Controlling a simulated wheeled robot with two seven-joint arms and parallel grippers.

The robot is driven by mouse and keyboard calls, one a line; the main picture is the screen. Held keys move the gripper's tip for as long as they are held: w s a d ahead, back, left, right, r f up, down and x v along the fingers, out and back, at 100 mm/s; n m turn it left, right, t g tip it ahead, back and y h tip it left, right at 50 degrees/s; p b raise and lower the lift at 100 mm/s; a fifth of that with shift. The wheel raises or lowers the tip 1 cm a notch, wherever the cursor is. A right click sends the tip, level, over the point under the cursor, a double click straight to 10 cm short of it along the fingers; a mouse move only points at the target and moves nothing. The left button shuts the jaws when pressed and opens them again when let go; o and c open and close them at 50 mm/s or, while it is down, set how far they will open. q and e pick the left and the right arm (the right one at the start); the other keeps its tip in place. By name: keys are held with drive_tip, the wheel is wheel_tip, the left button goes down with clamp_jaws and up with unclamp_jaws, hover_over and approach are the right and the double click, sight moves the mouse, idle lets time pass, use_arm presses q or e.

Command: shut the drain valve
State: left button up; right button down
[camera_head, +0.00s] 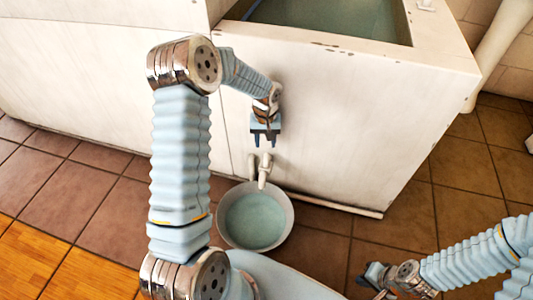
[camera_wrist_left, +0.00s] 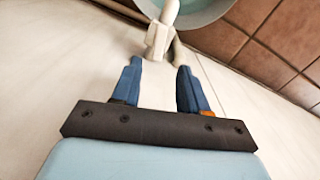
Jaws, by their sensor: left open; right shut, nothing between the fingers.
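The white drain valve (camera_head: 258,168) sticks out low on the front wall of the washbasin (camera_head: 340,115). In the left wrist view the pale valve (camera_wrist_left: 158,38) lies just beyond the fingertips, roughly in line with the gap between them. My left gripper (camera_head: 265,143) is open and empty, pointing down just above the valve in the head view. Its two blue fingers (camera_wrist_left: 159,64) look apart from the valve. My right gripper (camera_head: 367,279) is shut and empty, low at the right over the tiles. Whether water runs from the spout cannot be told.
A round white basin (camera_head: 287,235) with water in it stands on the floor under the valve. Water also fills the washbasin's top (camera_head: 330,18). A pale pipe (camera_head: 498,50) stands at the right. Brown floor tiles (camera_head: 410,205) are clear at the right.

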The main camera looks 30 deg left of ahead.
sight(266, 158)
use_arm(q)
wheel_tip(266, 158, down, 8)
drive_tip(key=shift+f, duration=0.15)
drive_tip(key=shift+d+b, duration=0.1)
drive_tip(key=shift+b, duration=0.25)
clamp_jaws()
